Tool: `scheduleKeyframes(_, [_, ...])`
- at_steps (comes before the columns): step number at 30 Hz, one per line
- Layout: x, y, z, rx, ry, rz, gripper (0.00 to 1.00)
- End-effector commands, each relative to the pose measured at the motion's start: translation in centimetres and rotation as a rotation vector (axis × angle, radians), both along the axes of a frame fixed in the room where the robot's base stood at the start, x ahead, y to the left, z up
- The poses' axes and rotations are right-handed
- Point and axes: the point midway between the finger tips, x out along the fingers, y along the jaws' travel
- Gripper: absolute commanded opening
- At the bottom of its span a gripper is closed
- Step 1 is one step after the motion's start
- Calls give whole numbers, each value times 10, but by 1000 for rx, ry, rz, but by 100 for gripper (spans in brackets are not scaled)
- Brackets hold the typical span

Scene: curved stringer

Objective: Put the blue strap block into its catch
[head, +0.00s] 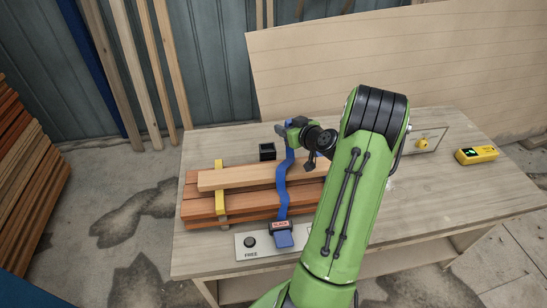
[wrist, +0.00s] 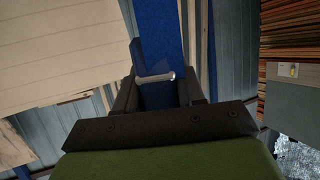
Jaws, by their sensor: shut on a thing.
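My gripper (wrist: 157,96) is shut on the blue strap block (wrist: 153,93), which sits between its dark fingers with a pale metal bar across it. In the head view my gripper (head: 292,129) is above the far side of the lumber stack, with the block mostly hidden by it. The blue strap (head: 282,184) hangs from there over the boards to a dark buckle (head: 280,225) with a red label at the front. A small dark open-topped box (head: 267,151), which looks like the catch, stands behind the stack, left of my gripper and apart from it.
The stacked boards (head: 205,206) lie on the wooden table (head: 215,147), with a yellow strap (head: 220,188) across their left part. A panel with a black knob (head: 249,241) is at the front. A yellow device (head: 477,155) lies at right. Free tabletop shows at the back left.

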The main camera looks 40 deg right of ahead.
Motion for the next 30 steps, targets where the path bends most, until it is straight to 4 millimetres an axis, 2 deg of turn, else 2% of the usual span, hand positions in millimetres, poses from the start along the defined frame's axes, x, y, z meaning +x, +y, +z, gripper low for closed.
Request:
scheduleKeyframes(1, [0,0,-15,7,2,0,3])
scheduleKeyframes(3, [0,0,-29,5,0,-1,3])
scheduleKeyframes(9, [0,0,-64,5,0,0,3])
scheduleKeyframes(12, [0,0,-74,2,-1,0,3])
scheduleKeyframes(30, [1,0,-82,-2,-2,2,3])
